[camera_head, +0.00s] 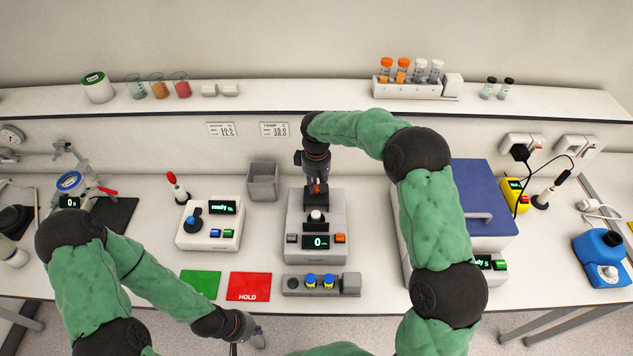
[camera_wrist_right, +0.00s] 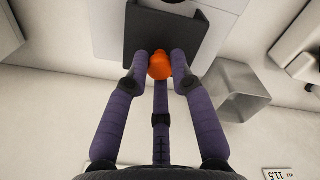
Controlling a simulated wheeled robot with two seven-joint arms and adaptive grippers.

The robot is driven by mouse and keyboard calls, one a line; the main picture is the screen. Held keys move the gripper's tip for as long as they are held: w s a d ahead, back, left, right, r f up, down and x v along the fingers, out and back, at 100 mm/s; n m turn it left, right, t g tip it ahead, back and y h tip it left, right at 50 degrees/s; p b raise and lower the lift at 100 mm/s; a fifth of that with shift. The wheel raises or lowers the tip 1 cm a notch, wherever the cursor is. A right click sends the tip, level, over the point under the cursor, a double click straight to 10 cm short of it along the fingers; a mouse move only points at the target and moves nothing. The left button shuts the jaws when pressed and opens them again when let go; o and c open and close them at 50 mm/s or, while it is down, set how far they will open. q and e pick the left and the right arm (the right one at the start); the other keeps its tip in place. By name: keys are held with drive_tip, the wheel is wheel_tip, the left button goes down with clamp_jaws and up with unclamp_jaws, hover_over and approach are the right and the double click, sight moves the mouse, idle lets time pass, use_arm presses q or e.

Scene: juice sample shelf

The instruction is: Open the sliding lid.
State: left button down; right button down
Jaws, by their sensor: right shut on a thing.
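The sliding lid shows as a dark plate (camera_wrist_right: 190,25) with an orange knob (camera_wrist_right: 160,66) in the right wrist view. It sits at the back of the grey instrument (camera_head: 290,225) with a "0" display, in the middle of the table. My right gripper (camera_head: 317,190) reaches down from behind the instrument and is shut on the orange knob, its purple fingers around it. Its fingers partly hide the lid in the head view. My left gripper (camera_head: 252,338) is low at the table's front edge, away from the lid; its fingers are too small to read.
A grey open bin (camera_head: 263,182) stands just left of the instrument. A blue-lidded box (camera_head: 470,195) is to the right, partly behind my right arm. A small rack (camera_head: 350,285) with yellow-and-blue vials, a red HOLD mat (camera_head: 249,286) and a green mat (camera_head: 201,284) lie in front.

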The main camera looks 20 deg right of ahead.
drive_tip(key=c, duration=1.2)
unclamp_jaws()
drive_tip(key=shift+w+r, duration=0.1)
drive_tip(key=shift+o, duration=0.7)
drive_tip(key=shift+w+d+f, duration=0.1)
drive_tip(key=shift+w+f, duration=0.1)
drive_tip(key=shift+w, duration=0.05)
drive_tip(key=shift+s+r, duration=0.1)
drive_tip(key=shift+r, duration=0.2)
wheel_tip(320, 180, up, 12)
drive_tip(key=shift+f, duration=0.2)
